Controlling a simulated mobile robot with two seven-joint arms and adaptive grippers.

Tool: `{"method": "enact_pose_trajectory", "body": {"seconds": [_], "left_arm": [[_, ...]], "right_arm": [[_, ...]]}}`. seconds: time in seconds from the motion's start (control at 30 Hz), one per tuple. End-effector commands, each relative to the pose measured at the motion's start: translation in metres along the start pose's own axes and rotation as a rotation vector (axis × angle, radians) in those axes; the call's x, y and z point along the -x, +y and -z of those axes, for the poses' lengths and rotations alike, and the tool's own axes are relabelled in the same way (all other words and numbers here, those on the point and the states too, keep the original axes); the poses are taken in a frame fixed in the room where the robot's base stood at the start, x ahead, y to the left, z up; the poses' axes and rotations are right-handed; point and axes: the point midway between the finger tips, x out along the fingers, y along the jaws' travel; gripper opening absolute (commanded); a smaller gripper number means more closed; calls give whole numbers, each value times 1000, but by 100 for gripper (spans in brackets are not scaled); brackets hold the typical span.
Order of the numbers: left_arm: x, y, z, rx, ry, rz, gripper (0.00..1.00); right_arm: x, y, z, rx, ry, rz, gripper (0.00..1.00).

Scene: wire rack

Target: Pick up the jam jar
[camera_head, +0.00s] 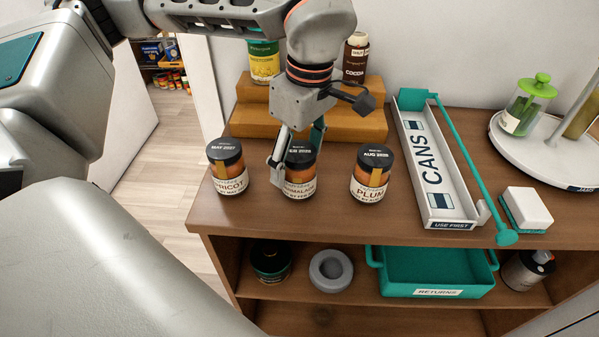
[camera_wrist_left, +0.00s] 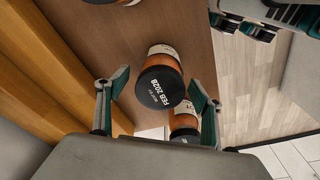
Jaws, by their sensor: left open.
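Three jam jars with dark lids stand upright in a row on the wooden top: apricot (camera_head: 228,170) at left, marmalade (camera_head: 300,184) in the middle, plum (camera_head: 371,176) at right. My left gripper (camera_head: 296,150) comes down from above at the marmalade jar and partly hides it. In the left wrist view the marmalade jar's lid (camera_wrist_left: 160,88), marked FEB 2028, lies between the open fingers (camera_wrist_left: 158,82), with a gap on each side. A second jar (camera_wrist_left: 184,122) shows partly behind the right finger.
A wooden step (camera_head: 350,122) with a yellow-green can (camera_head: 264,62) and a cocoa jar (camera_head: 355,62) stands behind. A white CANS tray (camera_head: 447,208) lies to the right, beside a white sponge-like block (camera_head: 527,208). A teal returns bin (camera_head: 430,274) sits on the shelf below.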

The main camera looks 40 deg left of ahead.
Motion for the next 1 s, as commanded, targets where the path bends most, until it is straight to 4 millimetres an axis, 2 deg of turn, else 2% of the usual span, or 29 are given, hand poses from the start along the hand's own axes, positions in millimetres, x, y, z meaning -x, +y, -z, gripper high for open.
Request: {"method": "enact_pose_trajectory", "body": {"seconds": [0.03, 0.2, 0.3, 0.5, 0.7, 0.73, 1.0], "left_arm": [[-10, -1, -1, -1, 0, 6, 66], [-35, -1, -2, -1, 0, 6, 66], [-41, -1, -2, 1, 0, 5, 66], [-41, -1, -2, 1, 0, 2, 66], [-41, -1, -2, 0, 0, 2, 15], [-41, -1, -2, 0, 0, 2, 9], [-39, 0, -2, 0, 0, 0, 9]], "right_arm": [[-1, -1, -2, 1, -1, 1, 40], [-5, 0, 1, 6, 7, -1, 40], [-7, 2, 7, 8, 18, -4, 40], [-8, 4, 13, 9, 27, -7, 40], [-7, 2, 7, 8, 17, -5, 40], [-7, 2, 6, 8, 15, -4, 40], [-5, 1, 0, 6, 4, -2, 40]]}}
